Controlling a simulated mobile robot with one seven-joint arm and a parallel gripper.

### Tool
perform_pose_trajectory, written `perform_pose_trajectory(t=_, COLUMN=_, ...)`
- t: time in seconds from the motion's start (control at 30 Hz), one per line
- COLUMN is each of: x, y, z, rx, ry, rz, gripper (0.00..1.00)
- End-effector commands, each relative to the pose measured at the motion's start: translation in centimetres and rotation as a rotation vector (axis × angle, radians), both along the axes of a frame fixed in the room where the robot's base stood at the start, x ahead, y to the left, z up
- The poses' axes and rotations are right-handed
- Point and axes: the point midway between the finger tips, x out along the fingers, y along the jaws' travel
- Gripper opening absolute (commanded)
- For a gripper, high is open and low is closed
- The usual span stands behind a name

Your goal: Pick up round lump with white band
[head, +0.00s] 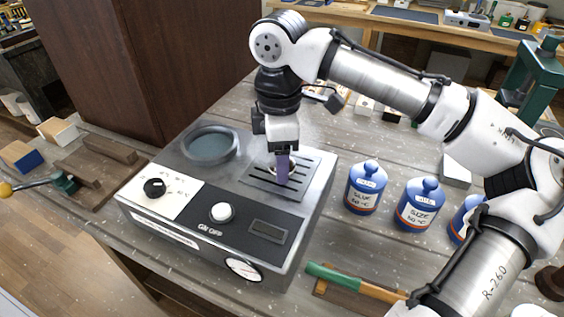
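My gripper (283,167) points straight down over the slotted plate (262,185) on top of the grey metal appliance. Its purple fingertips are seen edge-on, so I cannot tell whether they are apart. A small pale, curved shape shows just behind the fingers, mostly covered by them. It may be part of the round lump with the white band, but I cannot make it out clearly. No other lump with a white band can be clearly picked out.
The appliance (318,205) has a round well (209,146), a dial and a white button. Blue lidded jars (365,190) (418,207) stand to its right. A green-handled tool (350,283) lies in front. A brown cabinet (140,60) rises behind.

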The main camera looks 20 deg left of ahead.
Motion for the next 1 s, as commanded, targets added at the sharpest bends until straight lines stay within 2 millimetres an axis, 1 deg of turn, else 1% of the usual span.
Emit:
perform_pose_trajectory(t=0.03, x=0.0, y=0.0, z=0.0, rx=0.0, ry=0.0, rz=0.0, gripper=0.55)
perform_pose_trajectory(t=0.3, x=0.0, y=0.0, z=0.0, rx=0.0, ry=0.0, rz=0.0, gripper=0.2)
perform_pose_trajectory(t=0.33, x=0.0, y=0.0, z=0.0, rx=0.0, ry=0.0, rz=0.0, gripper=0.17)
perform_pose_trajectory(t=0.57, x=0.0, y=0.0, z=0.2, rx=0.0, ry=-0.001, rz=0.0, gripper=0.17)
perform_pose_trajectory(t=0.67, x=0.0, y=0.1, z=0.6, rx=0.002, ry=-0.001, rz=0.0, gripper=0.17)
perform_pose_trajectory(t=0.77, x=0.1, y=0.0, z=1.5, rx=0.001, ry=-0.002, rz=-0.001, gripper=0.17)
perform_pose_trajectory(t=0.87, x=0.0, y=0.1, z=3.1, rx=0.003, ry=-0.001, rz=0.001, gripper=0.17)
perform_pose_trajectory(t=0.97, x=0.0, y=0.1, z=5.6, rx=0.002, ry=-0.002, rz=0.001, gripper=0.17)
perform_pose_trajectory(t=1.0, x=0.0, y=0.2, z=6.9, rx=0.004, ry=-0.003, rz=0.002, gripper=0.17)
